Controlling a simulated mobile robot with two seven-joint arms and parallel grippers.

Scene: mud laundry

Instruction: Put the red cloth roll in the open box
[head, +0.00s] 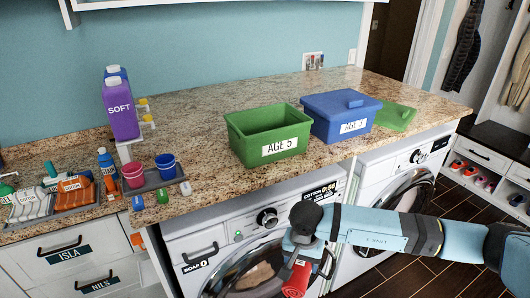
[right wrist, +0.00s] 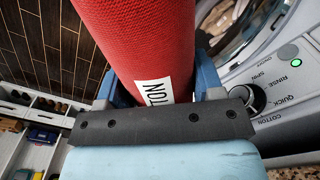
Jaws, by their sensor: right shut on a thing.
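The red cloth roll (head: 297,281) is in my right gripper (head: 302,262), in front of the washing machine and below the counter top. In the right wrist view the roll (right wrist: 137,40) lies between the two blue fingers, with part of a white label showing. The open box is the green one (head: 238,147) labelled AGE 5, on the counter above and left of my right gripper. Its inside looks empty as far as it shows. My left gripper is not in view.
A blue box (head: 318,126) with its lid on stands right of the green box, and a green lid (head: 396,116) lies beyond it. The counter's front edge lies between roll and box.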

